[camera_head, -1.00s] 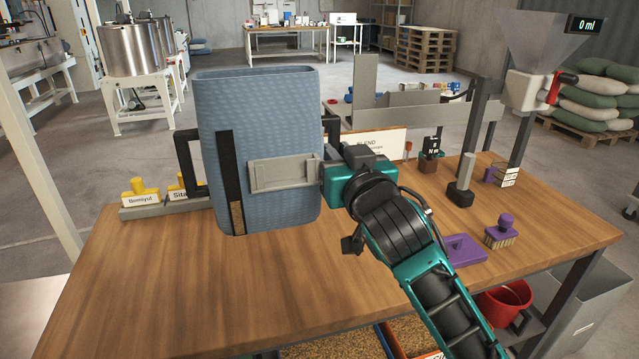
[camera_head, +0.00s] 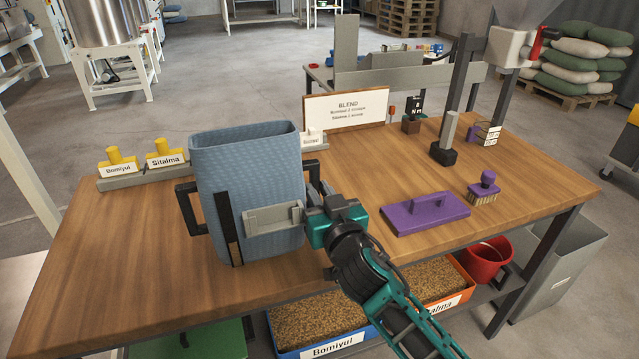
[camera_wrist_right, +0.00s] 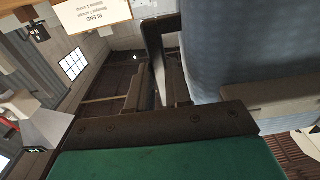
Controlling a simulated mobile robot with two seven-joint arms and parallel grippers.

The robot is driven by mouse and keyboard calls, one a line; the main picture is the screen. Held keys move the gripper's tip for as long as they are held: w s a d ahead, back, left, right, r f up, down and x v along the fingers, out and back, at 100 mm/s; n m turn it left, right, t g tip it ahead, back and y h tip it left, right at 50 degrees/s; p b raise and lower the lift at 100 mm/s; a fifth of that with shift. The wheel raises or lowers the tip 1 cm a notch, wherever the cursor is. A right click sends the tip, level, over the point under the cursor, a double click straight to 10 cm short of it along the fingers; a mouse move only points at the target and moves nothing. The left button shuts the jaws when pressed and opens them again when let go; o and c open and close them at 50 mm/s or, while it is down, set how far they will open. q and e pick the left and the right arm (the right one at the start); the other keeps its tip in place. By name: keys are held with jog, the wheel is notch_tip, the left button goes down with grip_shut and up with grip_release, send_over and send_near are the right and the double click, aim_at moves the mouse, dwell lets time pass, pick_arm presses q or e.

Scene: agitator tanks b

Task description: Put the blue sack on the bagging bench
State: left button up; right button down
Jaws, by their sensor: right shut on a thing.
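The blue sack (camera_head: 247,165) is a tall, open-topped textured blue bag with a dark strip and black side handles. It stands nearly upright over the left half of the wooden bench (camera_head: 120,270). Whether its bottom touches the wood or hangs just above it, I cannot tell. In the right wrist view the sack (camera_wrist_right: 245,45) fills the upper right beside the gripper. My left gripper is not in view.
Yellow-knobbed Bomiyul (camera_head: 122,163) and Sitalma (camera_head: 166,155) blocks stand on a grey rack behind the sack. A BLEND sign (camera_head: 346,108) stands at the back. A purple tool (camera_head: 425,212) and brush (camera_head: 484,188) lie right. Grain bins (camera_head: 320,312) and a red bucket (camera_head: 487,262) sit below.

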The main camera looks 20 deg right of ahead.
jog(key=shift+f, duration=1)
jog(key=shift+f+b, duration=0.15)
jog(key=shift+b, duration=0.25)
jog(key=c, duration=1.5)
grip_release()
jog(key=shift+f, duration=0.25)
jog(key=o, duration=0.4)
jog(key=shift+o, duration=0.2)
